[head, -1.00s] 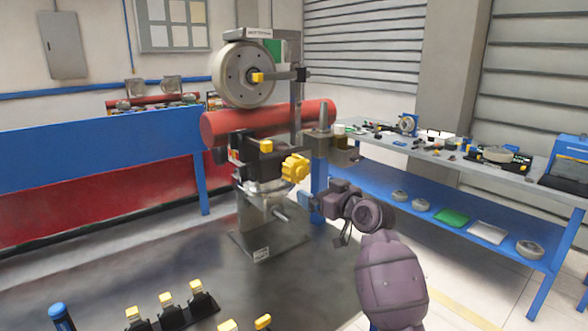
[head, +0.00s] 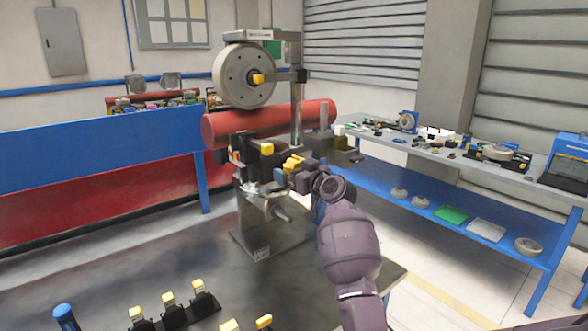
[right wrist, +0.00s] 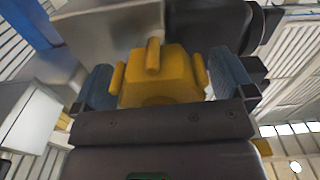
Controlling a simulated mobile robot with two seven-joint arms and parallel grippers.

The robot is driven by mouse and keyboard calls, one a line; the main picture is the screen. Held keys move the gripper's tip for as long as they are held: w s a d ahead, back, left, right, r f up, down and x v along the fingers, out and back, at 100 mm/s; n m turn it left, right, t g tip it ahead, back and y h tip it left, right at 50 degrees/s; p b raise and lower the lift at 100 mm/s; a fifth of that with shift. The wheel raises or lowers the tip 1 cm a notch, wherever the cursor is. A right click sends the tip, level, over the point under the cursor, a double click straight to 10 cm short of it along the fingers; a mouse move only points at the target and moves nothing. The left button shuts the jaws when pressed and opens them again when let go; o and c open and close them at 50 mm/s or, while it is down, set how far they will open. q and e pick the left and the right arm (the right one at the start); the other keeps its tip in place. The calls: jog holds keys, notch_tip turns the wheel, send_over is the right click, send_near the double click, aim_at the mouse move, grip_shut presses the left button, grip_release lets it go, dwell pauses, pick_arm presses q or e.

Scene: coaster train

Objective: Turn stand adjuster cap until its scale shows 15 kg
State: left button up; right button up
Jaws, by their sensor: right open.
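The yellow adjuster cap (head: 294,163) sits on the side of the stand (head: 262,217), partly hidden by my right gripper in the head view. In the right wrist view the lobed yellow cap (right wrist: 160,75) fills the space between the blue-padded fingers of my right gripper (right wrist: 158,88). The right gripper (head: 290,178) is open, with one finger on each side of the cap; I cannot tell whether either pad touches it. The scale and its reading are not legible. My left gripper is not in view.
A grey wheel (head: 232,82) and a red tube (head: 222,129) are above and behind the cap. A workbench (head: 375,142) with parts stands at the right. Black pieces with yellow tops (head: 200,297) are at the front of the dark surface (head: 225,275).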

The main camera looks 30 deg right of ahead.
jog(key=shift+w, duration=0.2)
jog(key=c, duration=0.9)
jog(key=shift+o, duration=0.2)
